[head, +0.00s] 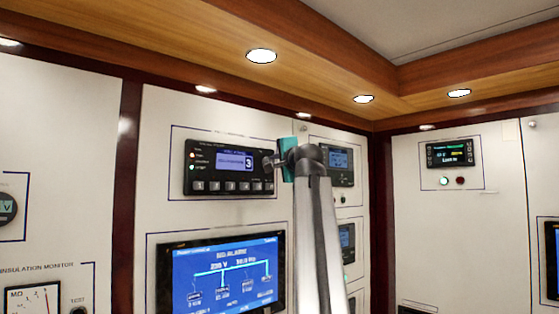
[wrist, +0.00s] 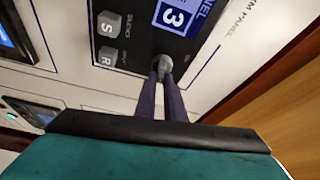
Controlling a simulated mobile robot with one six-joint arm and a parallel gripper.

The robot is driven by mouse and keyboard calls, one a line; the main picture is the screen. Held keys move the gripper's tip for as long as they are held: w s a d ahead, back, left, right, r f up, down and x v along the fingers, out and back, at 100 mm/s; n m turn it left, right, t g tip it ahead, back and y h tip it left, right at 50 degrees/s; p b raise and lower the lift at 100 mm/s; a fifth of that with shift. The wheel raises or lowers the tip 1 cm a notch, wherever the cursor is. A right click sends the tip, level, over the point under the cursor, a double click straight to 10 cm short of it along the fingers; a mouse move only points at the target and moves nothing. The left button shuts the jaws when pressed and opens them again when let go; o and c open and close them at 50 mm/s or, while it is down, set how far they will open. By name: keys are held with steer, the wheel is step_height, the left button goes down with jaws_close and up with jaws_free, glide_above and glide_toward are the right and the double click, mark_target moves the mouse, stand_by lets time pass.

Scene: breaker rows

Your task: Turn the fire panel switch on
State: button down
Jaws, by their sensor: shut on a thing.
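The black alarm panel (head: 205,171) is on the wall in the head view, with a lit screen marked 3 and a row of grey buttons. In the wrist view the panel (wrist: 137,35) is seen close up and rotated. A small grey knob (wrist: 162,63) sticks out of it beside the blue 3 label. My gripper (wrist: 163,80) is shut on this knob, one dark finger on each side. In the head view my gripper (head: 270,162) reaches the panel's right end, and its teal body hides part of the edge. The knob's exact turn position cannot be told.
A large blue screen (head: 222,280) sits below the panel. Another dark panel (head: 340,166) is to the right, partly behind my arm. Grey S and R buttons (wrist: 108,40) are close to my fingers. A wooden beam (head: 180,55) runs above.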

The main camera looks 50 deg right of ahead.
steer(key=shift+f+m+g, duration=0.2)
steer(key=shift+m+g, duration=0.2)
steer(key=shift+m, duration=0.5)
steer(key=c, duration=1.8)
jaws_free()
steer(key=shift+c, duration=0.2)
steer(key=shift+r, duration=0.1)
